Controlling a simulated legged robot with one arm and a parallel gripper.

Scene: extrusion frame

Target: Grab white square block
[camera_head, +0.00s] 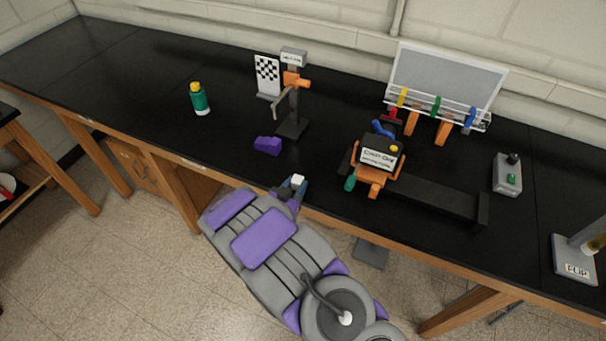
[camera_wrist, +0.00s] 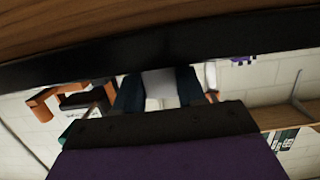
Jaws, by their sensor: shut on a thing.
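The white square block (camera_head: 298,180) is small and sits between the jaws of my gripper (camera_head: 293,186) in the head view. My gripper is shut on it, close to the front edge of the black table. In the wrist view the white block (camera_wrist: 158,84) shows between the two dark fingers of my gripper (camera_wrist: 157,92). My own wrist housing hides the lower part of that view. Whether the block touches the table cannot be told.
The black table (camera_head: 120,75) carries a purple block (camera_head: 268,145), a green bottle (camera_head: 199,99), a stand with an orange clamp (camera_head: 292,95), an orange-and-black machine (camera_head: 378,160), a rack with coloured handles (camera_head: 437,100) and a grey button box (camera_head: 507,175). The table's left part is mostly clear.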

